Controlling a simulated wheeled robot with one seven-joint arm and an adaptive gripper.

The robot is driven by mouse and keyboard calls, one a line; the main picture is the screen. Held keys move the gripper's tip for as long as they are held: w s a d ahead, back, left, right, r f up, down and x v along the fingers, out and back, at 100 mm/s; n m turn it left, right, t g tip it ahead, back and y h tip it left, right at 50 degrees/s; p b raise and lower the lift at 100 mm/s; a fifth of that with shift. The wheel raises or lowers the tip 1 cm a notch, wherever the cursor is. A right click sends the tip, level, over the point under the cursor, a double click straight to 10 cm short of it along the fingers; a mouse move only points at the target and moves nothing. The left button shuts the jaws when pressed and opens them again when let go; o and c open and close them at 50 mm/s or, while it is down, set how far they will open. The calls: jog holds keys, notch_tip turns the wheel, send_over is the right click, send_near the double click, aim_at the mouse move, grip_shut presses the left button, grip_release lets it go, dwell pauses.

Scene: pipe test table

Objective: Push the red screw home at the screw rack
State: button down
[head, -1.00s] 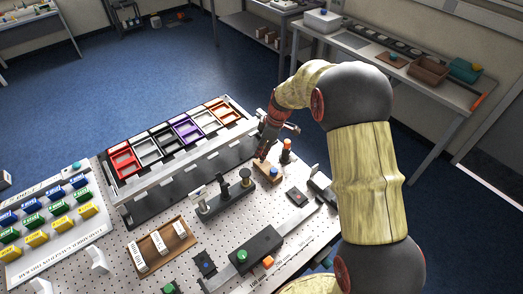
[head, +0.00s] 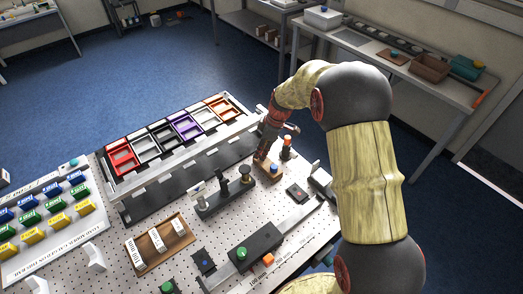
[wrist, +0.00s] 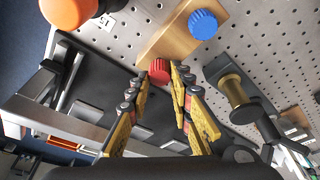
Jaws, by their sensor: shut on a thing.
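The screw rack (head: 268,174) is a small wooden block near the far right edge of the pegboard table. A blue screw (head: 274,167) stands in it and also shows in the wrist view (wrist: 203,24). The red screw (wrist: 159,70) is at the near end of the block, its head between my fingertips. My gripper (wrist: 163,82) is shut on it, pointing down at the rack. It also shows at the rack's left end in the head view (head: 261,157). The screw's shank and how deep it sits are hidden.
An orange-topped post (head: 287,147) stands close behind the rack. A black fixture with a brass spool (wrist: 236,92) is beside it. A row of coloured bins (head: 160,140) is to the left. A small dark square block (head: 297,193) lies in front right.

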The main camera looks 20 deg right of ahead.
jog(key=shift+f+b, duration=0.35)
jog(key=shift+f, duration=0.15)
jog(key=c, duration=1.5)
grip_release()
jog(key=shift+r, duration=0.15)
jog(key=v, duration=1.1)
jog(key=shift+r, duration=0.35)
jog(key=shift+d, duration=0.1)
